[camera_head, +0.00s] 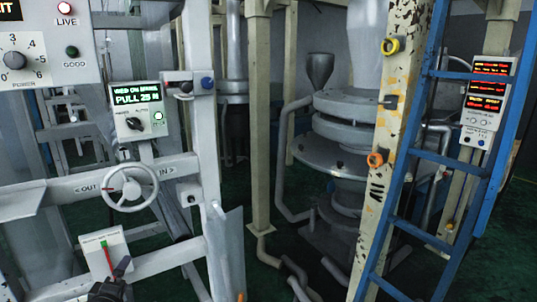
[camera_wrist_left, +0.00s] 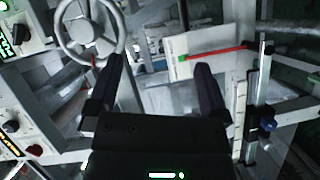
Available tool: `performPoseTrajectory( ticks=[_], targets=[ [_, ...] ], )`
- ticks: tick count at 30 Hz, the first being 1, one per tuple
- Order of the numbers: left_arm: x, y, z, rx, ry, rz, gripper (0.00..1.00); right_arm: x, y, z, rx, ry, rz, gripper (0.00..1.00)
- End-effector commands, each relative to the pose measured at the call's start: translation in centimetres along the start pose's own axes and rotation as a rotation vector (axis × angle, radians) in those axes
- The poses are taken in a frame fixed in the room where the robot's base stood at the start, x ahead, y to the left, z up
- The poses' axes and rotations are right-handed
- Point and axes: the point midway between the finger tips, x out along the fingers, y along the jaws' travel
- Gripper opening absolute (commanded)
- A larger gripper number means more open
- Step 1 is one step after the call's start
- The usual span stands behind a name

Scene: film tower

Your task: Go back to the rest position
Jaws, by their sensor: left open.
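My left gripper (camera_head: 118,270) shows at the bottom left of the head view, in front of a white box with a red lever (camera_head: 107,256). In the left wrist view its two dark fingers (camera_wrist_left: 160,85) stand wide apart with nothing between them. The red lever (camera_wrist_left: 215,51) lies beyond the right finger, on its white plate (camera_wrist_left: 180,43). The gripper looks apart from the lever, though the gap is hard to judge. My right gripper is in neither view.
A handwheel (camera_head: 131,187) marked OUT and IN sits above the gripper on a white frame. A panel reading PULL (camera_head: 138,97) is higher up. A blue ladder (camera_head: 420,160) and a cream post (camera_head: 392,130) stand at the right. Green floor (camera_head: 270,235) shows between.

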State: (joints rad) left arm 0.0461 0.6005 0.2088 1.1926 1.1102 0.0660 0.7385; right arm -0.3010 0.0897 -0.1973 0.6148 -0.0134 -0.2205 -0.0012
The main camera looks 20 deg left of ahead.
Motion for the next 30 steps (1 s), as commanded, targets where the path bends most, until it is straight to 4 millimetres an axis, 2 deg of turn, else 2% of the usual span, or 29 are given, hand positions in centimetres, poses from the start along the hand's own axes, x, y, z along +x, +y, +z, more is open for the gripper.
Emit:
performPoseTrajectory(
  ticks=[1,2,3,5,6,8,9,11,12,14,15,18,20,21,23,24,25,26,27,30],
  targets=[
    [-1.4,-4.8,1.3,0.221,-0.067,-0.121,1.0,0.0,-0.1,0.0,0.001,0.001,-0.001,0.87],
    [-2.6,-7.8,1.9,0.37,-0.121,-0.193,1.0,0.0,-0.1,-0.1,0.001,0.001,-0.002,0.87],
    [-4.5,-11.6,2.5,0.568,-0.203,-0.282,1.0,0.0,-0.1,-0.1,0.001,0.001,-0.002,0.87],
    [-7.9,-17.1,2.9,0.854,-0.344,-0.402,1.0,0.0,-0.2,-0.1,0.002,0.002,-0.003,0.87],
    [-10.5,-20.3,2.7,1.039,-0.45,-0.471,1.0,0.0,-0.2,-0.1,0.002,0.002,-0.004,0.87],
    [-14.7,-24.8,1.9,1.304,-0.627,-0.56,1.0,0.0,-0.2,-0.1,0.002,0.003,-0.004,0.87],
    [-17.8,-27.2,1.0,1.473,-0.756,-0.608,1.0,0.0,-0.2,-0.1,0.002,0.003,-0.004,0.87],
    [-22.5,-30.4,-0.8,1.718,-0.969,-0.661,1.0,0.0,-0.2,-0.1,0.002,0.003,-0.004,0.87],
    [-25.6,-32.1,-2.3,1.872,-1.122,-0.683,1.0,0.0,-0.2,-0.2,0.002,0.003,-0.004,0.87],
    [-30.3,-33.9,-4.8,2.086,-1.368,-0.692,1.0,0.0,-0.2,-0.2,0.002,0.004,-0.004,0.87],
    [-31.4,-34.8,0.1,1.981,-1.37,-0.642,1.0,0.0,-0.1,-0.2,0.001,0.004,-0.002,0.87],
    [-35.0,-35.8,7.9,1.826,-1.424,-0.579,1.0,0.0,-0.2,-0.2,0.001,0.005,-0.003,0.87],
    [-36.9,-35.9,12.0,1.747,-1.453,-0.545,1.0,0.0,-0.1,-0.2,0.001,0.004,-0.002,0.87],
    [-38.1,-35.8,14.6,1.695,-1.47,-0.523,1.0,0.0,-0.1,-0.2,0.001,0.004,-0.001,0.87],
    [-39.9,-35.3,18.4,1.622,-1.493,-0.493,1.0,0.0,0.1,-0.2,0.0,0.004,0.001,0.87],
    [-41.0,-34.9,20.9,1.574,-1.508,-0.472,1.0,0.0,0.1,-0.2,-0.001,0.004,0.002,0.87],
    [-41.8,-34.5,22.7,1.538,-1.518,-0.457,1.0,0.0,0.2,-0.2,-0.001,0.004,0.003,0.87],
    [-42.1,-35.5,23.8,1.522,-1.524,-0.453,1.0,1.2,0.1,0.0,-0.001,0.001,0.002,0.87],
    [-41.6,-38.4,24.0,1.534,-1.525,-0.461,1.0,4.0,0.0,0.4,-0.001,-0.004,0.001,0.87],
    [-41.4,-42.1,24.8,1.536,-1.531,-0.47,1.0,7.9,0.0,1.0,-0.001,-0.014,0.002,0.87]
  ],
)
